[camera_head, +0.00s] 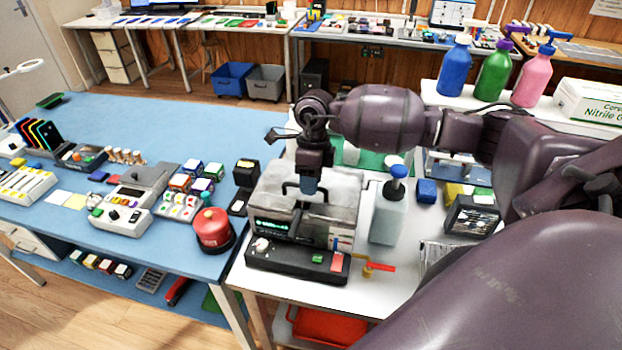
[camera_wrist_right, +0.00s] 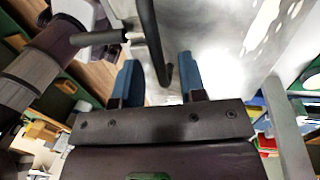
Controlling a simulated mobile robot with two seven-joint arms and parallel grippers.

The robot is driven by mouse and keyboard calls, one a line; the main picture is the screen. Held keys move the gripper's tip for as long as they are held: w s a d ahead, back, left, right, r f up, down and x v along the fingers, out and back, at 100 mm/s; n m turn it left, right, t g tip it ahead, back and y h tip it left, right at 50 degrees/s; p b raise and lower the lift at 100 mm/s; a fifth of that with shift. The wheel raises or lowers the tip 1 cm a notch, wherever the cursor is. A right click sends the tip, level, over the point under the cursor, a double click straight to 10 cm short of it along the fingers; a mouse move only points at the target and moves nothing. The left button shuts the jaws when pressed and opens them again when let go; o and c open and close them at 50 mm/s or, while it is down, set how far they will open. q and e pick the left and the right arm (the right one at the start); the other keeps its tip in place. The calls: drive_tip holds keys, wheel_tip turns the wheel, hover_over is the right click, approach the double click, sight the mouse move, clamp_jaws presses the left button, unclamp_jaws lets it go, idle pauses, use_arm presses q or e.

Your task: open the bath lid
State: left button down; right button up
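The bath (camera_head: 300,262) is a box with a green display and a dark front panel on the white table. Its grey metal lid (camera_head: 343,192) appears down on top, with a black bar handle (camera_head: 290,186). My right gripper (camera_head: 309,186) points down over the lid at the handle. In the right wrist view its two blue fingers (camera_wrist_right: 160,82) are apart, and the black handle (camera_wrist_right: 150,38) runs between them with gaps on the sides. The lid's shiny surface (camera_wrist_right: 215,50) lies beyond.
A white bottle with a blue cap (camera_head: 388,214) stands right of the bath. A red round container (camera_head: 212,230) stands to its left on the blue table (camera_head: 130,120). Blue, green and pink bottles (camera_head: 494,72) stand at the back right. A red lever (camera_head: 380,267) lies in front.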

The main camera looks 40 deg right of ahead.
clamp_jaws()
drive_tip(key=shift+r, duration=0.1)
